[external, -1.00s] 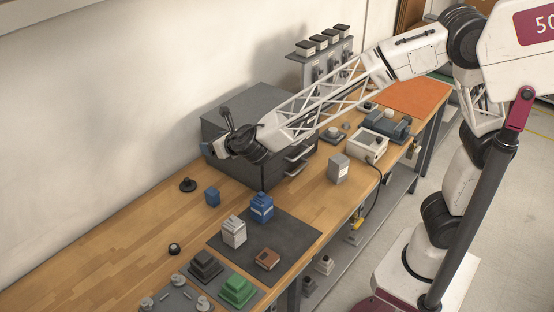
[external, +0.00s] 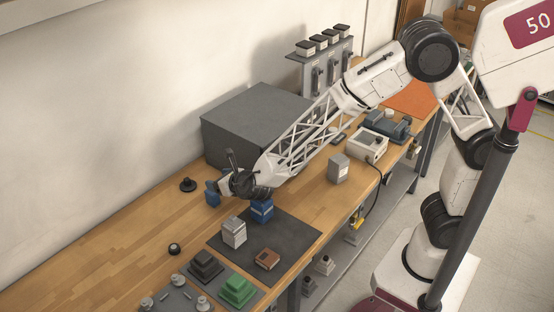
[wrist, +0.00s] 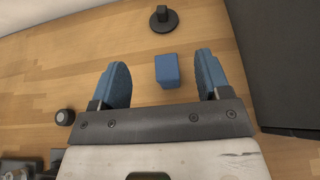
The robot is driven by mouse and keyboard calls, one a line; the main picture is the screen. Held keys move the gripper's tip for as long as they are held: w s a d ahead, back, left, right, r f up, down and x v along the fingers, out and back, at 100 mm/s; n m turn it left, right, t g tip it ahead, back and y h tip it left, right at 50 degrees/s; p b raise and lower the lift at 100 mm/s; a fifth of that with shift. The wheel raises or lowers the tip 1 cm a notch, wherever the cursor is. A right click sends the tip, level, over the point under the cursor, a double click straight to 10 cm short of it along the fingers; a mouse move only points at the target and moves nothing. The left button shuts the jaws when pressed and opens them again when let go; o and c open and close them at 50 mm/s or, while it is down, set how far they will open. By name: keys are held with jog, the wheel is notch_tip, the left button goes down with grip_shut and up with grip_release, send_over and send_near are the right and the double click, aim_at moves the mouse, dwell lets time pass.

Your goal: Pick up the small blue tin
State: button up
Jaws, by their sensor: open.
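The small blue tin (external: 211,199) stands on the wooden bench, left of the dark mat. In the wrist view the tin (wrist: 167,71) shows ahead of and between my blue fingers, closer to the right one. My gripper (wrist: 162,65) is open and empty, with a finger on each side of the tin's line. In the external view my gripper (external: 221,187) is low over the bench beside the tin, and the two overlap in the picture. I cannot tell the exact height gap.
A larger blue container (external: 262,213) and a light grey box (external: 234,232) stand on the dark mat (external: 292,233). A black knob-like part (external: 188,185) lies beyond the tin. A grey cabinet (external: 255,115) stands behind.

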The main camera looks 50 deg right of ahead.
aim_at(216, 194)
jog(key=shift+f, duration=1.75)
jog(key=shift+f, duration=0.1)
jog(key=shift+f, duration=0.65)
jog(key=shift+w+f, duration=0.25)
jog(key=shift+f, duration=0.35)
jog(key=shift+w+f, duration=0.2)
jog(key=shift+f, duration=0.4)
jog(key=shift+x, duration=1.05)
jog(key=c, duration=1.1)
